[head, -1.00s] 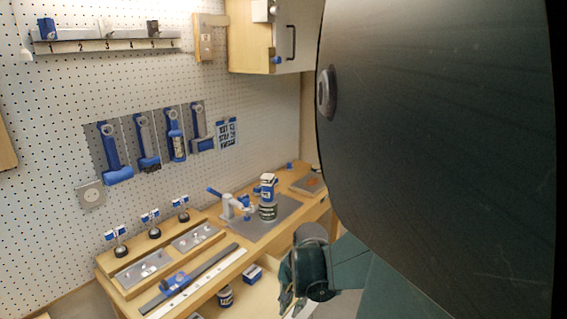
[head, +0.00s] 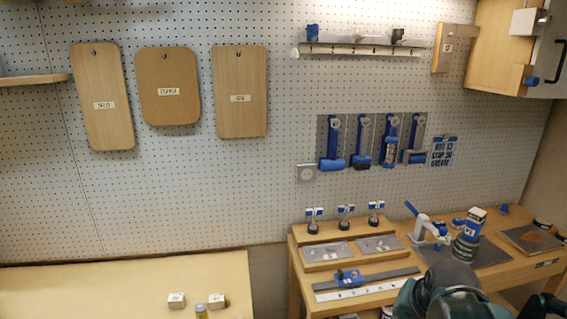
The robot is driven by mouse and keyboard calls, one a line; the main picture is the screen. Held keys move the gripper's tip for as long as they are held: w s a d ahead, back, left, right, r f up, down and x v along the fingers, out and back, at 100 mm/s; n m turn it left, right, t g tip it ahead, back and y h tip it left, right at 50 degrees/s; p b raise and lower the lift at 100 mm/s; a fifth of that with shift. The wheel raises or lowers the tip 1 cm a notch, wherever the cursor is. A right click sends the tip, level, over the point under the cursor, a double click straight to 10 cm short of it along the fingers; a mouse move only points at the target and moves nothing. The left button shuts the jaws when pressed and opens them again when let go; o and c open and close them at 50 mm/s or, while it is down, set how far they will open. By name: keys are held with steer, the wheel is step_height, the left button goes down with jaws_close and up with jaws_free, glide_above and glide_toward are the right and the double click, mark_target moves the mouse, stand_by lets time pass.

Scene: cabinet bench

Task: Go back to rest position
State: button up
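My arm shows at the bottom right of the head view as a dark green and grey link in front of the workbench (head: 300,285). My gripper's fingers are not visible, so I cannot see whether they are open or hold anything. Part of the bench's front right is hidden behind the arm.
The bench carries a can with a blue and white box (head: 475,222) on it, a white and blue clamp tool (head: 428,228) and metal plates (head: 327,251). A second table (head: 110,285) at the lower left holds small boxes (head: 176,300). Tools hang on the pegboard (head: 190,190).

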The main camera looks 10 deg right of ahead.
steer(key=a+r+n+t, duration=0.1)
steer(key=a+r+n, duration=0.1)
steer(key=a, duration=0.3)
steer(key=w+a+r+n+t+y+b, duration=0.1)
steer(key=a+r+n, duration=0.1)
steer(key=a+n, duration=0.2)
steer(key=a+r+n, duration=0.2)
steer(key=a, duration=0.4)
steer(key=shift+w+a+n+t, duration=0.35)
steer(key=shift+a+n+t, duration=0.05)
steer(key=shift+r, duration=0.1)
steer(key=shift+b, duration=0.35)
stand_by(0.5)
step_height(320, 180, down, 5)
steer(key=b, duration=0.4)
steer(key=shift+b, duration=0.35)
stand_by(4.2)
